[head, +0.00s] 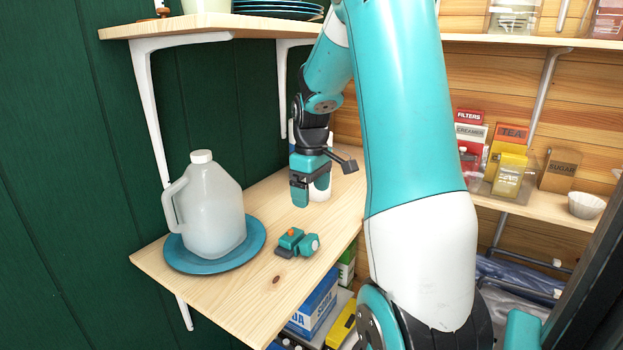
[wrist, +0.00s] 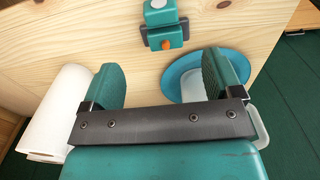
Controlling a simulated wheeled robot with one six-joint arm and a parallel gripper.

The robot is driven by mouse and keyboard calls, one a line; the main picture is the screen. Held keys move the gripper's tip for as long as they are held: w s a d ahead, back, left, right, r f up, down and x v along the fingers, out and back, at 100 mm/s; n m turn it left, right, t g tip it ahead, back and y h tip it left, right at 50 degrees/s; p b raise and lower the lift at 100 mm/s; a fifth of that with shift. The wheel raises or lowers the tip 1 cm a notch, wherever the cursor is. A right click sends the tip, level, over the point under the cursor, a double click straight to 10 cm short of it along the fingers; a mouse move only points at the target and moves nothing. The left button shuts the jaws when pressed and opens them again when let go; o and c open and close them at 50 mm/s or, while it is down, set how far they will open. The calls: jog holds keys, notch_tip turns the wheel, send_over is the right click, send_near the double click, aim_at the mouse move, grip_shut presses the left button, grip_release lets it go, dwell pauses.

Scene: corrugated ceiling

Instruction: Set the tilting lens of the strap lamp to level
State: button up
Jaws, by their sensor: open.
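The strap lamp (head: 297,242) lies on the wooden shelf, to the right of the blue plate. It has a teal body, an orange button on top, a dark base and a teal lens head with a pale face at its right end. The lens's exact tilt is too small to tell. The lamp also shows at the top of the wrist view (wrist: 163,22), beyond the fingers. My gripper (head: 300,195) is above the shelf, behind the lamp and apart from it. In the wrist view its two teal fingers (wrist: 166,80) are spread with nothing between them.
A milky jug (head: 210,212) stands on the blue plate (head: 258,236) left of the lamp. A white paper roll (wrist: 58,112) stands close to my gripper. The shelf's front edge (head: 225,327) drops to boxes below. Bare wood surrounds the lamp.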

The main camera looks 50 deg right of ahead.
jog(key=shift+r, duration=1.65)
jog(key=shift+c, duration=0.4)
jog(key=shift+w+r+p, duration=0.1)
jog(key=shift+r+p, duration=0.05)
jog(key=shift+p, duration=0.15)
jog(key=c, duration=0.4)
jog(key=w+p, duration=0.1)
jog(key=p, duration=0.1)
jog(key=w+g+p, duration=0.1)
jog(key=p, duration=0.1)
jog(key=w+g+p, duration=0.1)
jog(key=p, duration=0.1)
jog(key=shift+w+a+f+p, duration=0.15)
jog(key=shift+a+f+p, duration=0.1)
jog(key=shift+a+p, duration=0.1)
grip_shut()
jog(key=p, duration=0.4)
send_near(311, 239)
jog(key=shift+g, duration=0.3)
jog(key=x, duration=0.7)
jog(key=shift+w+a+f, duration=0.1)
jog(key=shift+f, duration=0.2)
